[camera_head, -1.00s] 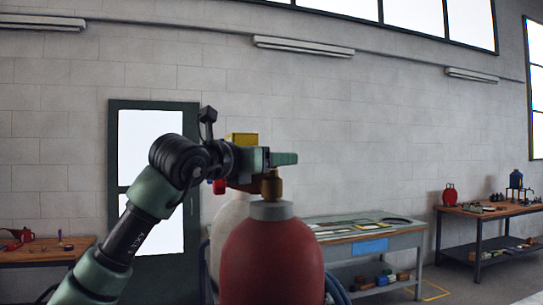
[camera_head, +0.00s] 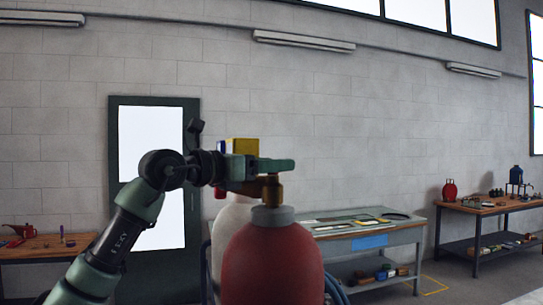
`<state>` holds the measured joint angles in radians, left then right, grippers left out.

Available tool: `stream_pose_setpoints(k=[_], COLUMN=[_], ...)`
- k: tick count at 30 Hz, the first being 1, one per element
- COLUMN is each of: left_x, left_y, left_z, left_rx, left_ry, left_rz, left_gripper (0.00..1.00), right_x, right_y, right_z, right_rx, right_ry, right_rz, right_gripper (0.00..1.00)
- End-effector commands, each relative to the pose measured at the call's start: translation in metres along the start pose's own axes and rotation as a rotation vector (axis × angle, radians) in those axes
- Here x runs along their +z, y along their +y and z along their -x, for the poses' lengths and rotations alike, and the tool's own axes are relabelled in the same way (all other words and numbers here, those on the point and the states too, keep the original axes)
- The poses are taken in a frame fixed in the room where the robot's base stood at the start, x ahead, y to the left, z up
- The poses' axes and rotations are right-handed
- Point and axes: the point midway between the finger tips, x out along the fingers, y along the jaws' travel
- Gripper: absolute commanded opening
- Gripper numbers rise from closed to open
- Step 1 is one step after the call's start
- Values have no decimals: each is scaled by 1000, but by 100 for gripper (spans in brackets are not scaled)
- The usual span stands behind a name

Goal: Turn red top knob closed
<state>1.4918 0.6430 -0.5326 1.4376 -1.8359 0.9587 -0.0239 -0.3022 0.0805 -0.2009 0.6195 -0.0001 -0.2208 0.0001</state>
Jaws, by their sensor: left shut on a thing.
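A red gas cylinder (camera_head: 268,262) with a grey collar and a brass valve (camera_head: 272,190) stands upright in front of me. My left gripper (camera_head: 275,166) reaches in from the left, level, at the top of the brass valve. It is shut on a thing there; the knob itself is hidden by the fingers. A small red part (camera_head: 220,193) shows just below the gripper's wrist. My right gripper is out of view.
A white cylinder (camera_head: 228,228) stands close behind the red one. A grey workbench (camera_head: 370,240) is behind to the right, and a wooden table (camera_head: 490,207) farther right. Another table (camera_head: 45,248) and a dark-framed door (camera_head: 152,190) are at left.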

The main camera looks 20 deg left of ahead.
Motion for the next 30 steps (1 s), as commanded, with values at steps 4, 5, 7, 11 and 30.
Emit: stream_pose_setpoints(k=[4, 5, 7, 11, 30], left_x=[5, 5, 4, 3, -1], left_y=[2, 2, 2, 2, 0], left_z=[0, 0, -1, 0, 0], left_rx=[-98, -116, -155, -214, -274], left_ry=[2, 2, 1, 1, 2], left_rz=[6, 6, 6, 5, -1], left_gripper=[17, 17, 17, 17, 17], right_x=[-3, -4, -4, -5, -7], right_y=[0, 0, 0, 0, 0], right_z=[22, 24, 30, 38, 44], right_rx=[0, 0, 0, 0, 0], right_ry=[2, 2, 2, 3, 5], right_rz=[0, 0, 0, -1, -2], right_gripper=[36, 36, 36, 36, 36])
